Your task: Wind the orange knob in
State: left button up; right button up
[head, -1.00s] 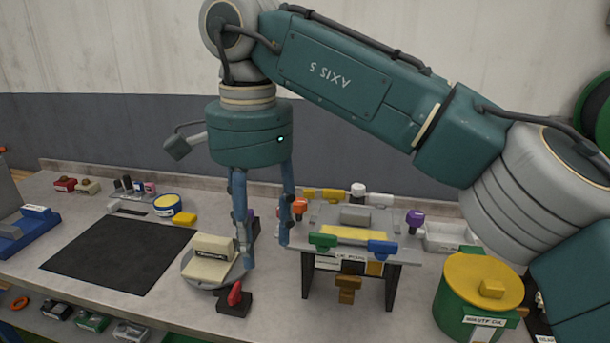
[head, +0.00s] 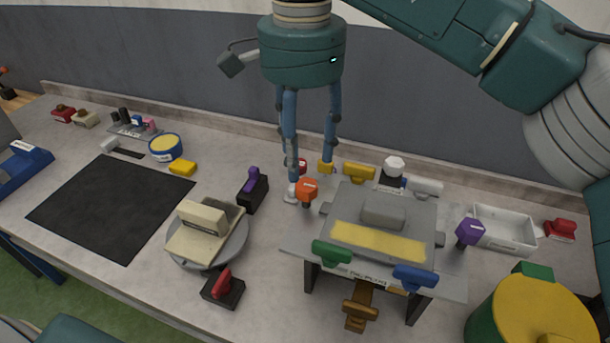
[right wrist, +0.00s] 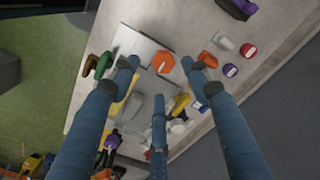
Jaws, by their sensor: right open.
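The orange knob (head: 306,188) stands at the left side of the grey fixture (head: 330,253), near its back left corner. In the right wrist view the orange knob (right wrist: 163,63) shows from above as a hexagonal head between the fingers. My right gripper (head: 311,175) is open, its blue fingers pointing down just behind and above the orange knob; I cannot tell whether they touch it. In the right wrist view the spread fingers of the right gripper (right wrist: 160,85) hold nothing. My left gripper is not in view.
Green (head: 331,252), blue (head: 414,277), yellow (head: 358,172) and purple (head: 469,232) knobs surround the fixture. A turntable (head: 243,237) with a cream block stands left, beside red-handled (head: 222,287) and purple-handled (head: 252,188) switches. A green bin (head: 535,315) is front right.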

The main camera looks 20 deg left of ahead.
aim_at(304, 186)
jog(key=f, duration=0.4)
jog(key=f+p, duration=0.1)
jog(key=f, duration=0.1)
jog(key=shift+w, duration=0.35)
jog(key=shift+s+f, duration=0.15)
jog(key=shift+f, duration=0.5)
jog(key=c, duration=1.1)
